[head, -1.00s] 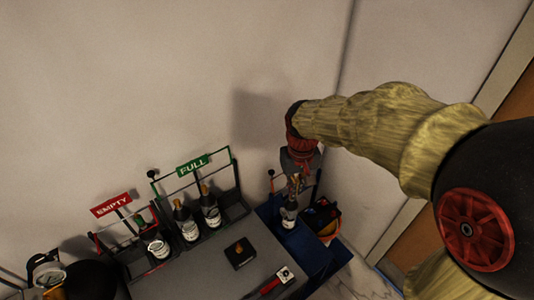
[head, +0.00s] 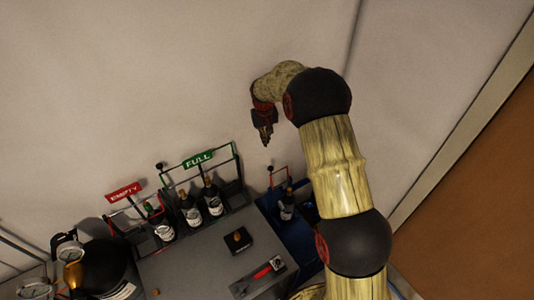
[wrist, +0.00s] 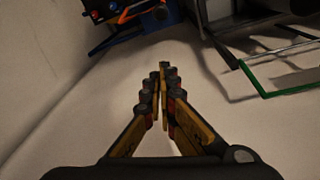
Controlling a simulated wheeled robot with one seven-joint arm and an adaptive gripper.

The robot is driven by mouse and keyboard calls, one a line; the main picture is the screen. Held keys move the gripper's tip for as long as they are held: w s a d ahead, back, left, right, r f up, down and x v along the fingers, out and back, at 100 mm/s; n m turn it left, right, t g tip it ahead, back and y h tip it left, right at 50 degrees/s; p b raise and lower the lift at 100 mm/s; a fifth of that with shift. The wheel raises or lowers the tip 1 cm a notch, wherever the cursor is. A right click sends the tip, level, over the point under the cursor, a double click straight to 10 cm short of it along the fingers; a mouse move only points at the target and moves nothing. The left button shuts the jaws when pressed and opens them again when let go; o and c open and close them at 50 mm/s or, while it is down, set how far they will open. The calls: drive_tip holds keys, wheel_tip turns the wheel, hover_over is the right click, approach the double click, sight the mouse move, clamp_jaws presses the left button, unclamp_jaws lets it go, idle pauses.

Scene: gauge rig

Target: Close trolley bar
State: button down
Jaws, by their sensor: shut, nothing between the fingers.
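The blue trolley (head: 297,236) stands at the right end of the grey bench. A dark bottle (head: 287,207) with a pale label stands upright in it. A thin red bar (head: 279,173) with a black knob (head: 270,168) rises behind the bottle, standing up above the trolley. My gripper (head: 266,141) is shut and empty in the air, above and left of this bar and apart from it. Its closed fingers show in the wrist view (wrist: 163,72). My forearm hides the trolley's right side in the head view. The blue trolley edge (wrist: 118,38) shows at the wrist view's upper left.
The FULL rack (head: 233,192) with a green frame holds bottles left of the trolley. The EMPTY rack (head: 124,190) is further left. A black block (head: 236,243) and a red-handled tool (head: 262,272) lie on the bench. A wall is close behind.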

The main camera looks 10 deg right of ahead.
wheel_tip(320, 180, down, 9)
drive_tip(key=s+p, duration=0.1)
drive_tip(key=s, duration=0.1)
drive_tip(key=shift+s+d, duration=0.3)
drive_tip(key=shift+s, duration=0.05)
idle(0.6)
drive_tip(key=shift+s+d+r+t+b, duration=0.15)
drive_tip(key=shift+s+t+b, duration=0.2)
drive_tip(key=shift+b, duration=0.25)
